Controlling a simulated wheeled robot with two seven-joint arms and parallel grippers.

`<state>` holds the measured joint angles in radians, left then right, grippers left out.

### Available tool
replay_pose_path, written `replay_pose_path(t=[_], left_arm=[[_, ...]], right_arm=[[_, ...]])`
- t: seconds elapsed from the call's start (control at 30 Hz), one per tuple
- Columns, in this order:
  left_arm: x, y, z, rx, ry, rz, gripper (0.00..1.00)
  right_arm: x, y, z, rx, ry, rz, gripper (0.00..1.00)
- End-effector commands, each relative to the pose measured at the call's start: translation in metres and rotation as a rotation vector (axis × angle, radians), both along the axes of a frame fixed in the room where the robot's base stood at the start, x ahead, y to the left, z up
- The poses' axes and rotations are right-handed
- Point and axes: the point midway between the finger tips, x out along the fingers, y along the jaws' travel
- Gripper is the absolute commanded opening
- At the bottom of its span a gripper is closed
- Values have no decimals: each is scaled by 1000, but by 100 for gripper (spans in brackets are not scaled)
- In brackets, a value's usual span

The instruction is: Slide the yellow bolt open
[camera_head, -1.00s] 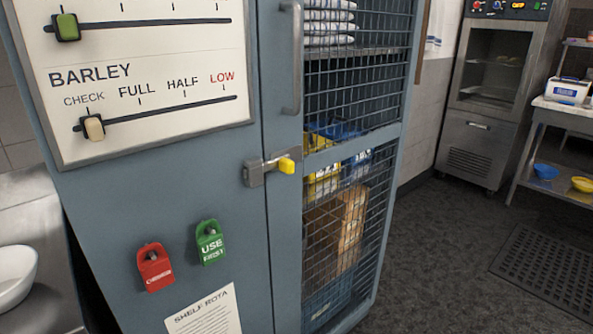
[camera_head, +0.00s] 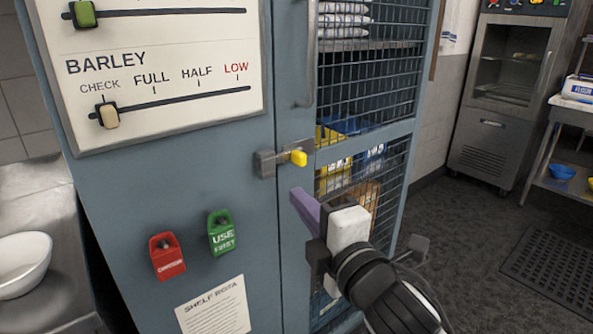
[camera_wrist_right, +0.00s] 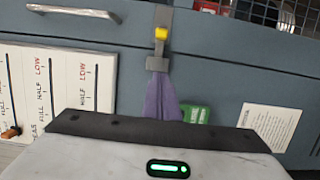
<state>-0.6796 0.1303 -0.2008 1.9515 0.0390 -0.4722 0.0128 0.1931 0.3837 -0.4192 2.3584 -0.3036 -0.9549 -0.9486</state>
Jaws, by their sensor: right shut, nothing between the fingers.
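The yellow bolt knob (camera_head: 298,158) sits on a grey metal bolt (camera_head: 266,163) mounted across the seam between the blue-grey cabinet panel and its mesh door. It also shows in the right wrist view, where the yellow knob (camera_wrist_right: 161,34) is above the fingertips. The bolt spans the seam onto the door. My right gripper (camera_head: 297,196) has purple fingers, which are shut and empty, just below the knob and apart from it in the head view. In the right wrist view its fingers (camera_wrist_right: 161,85) point toward the bolt. My left gripper is not in view.
A vertical door handle (camera_head: 306,60) is above the bolt. Red (camera_head: 167,256) and green (camera_head: 221,233) tags hang on the panel, above a paper sheet (camera_head: 215,308). A slider board (camera_head: 170,60) is at upper left. Open floor lies right of the cabinet.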

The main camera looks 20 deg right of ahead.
Motion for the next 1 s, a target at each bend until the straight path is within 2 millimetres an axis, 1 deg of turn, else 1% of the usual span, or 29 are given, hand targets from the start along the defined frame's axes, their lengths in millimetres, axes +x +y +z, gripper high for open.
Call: replay_pose_path(t=[0.03,0.3,0.43,0.57,0.9,0.93,1.0], left_arm=[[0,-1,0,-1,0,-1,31],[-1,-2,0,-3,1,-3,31],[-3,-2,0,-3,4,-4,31],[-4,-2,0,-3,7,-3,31],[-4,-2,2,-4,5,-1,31],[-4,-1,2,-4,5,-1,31],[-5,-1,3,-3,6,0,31]], right_arm=[[0,0,2,-8,-5,-1,0],[1,0,1,-5,-3,0,0],[8,1,1,-4,-2,-1,0],[28,3,3,-2,-4,-1,0],[100,10,2,-2,-2,-2,0],[104,8,2,-3,-1,-2,0],[106,-6,1,-5,-1,-3,0]])
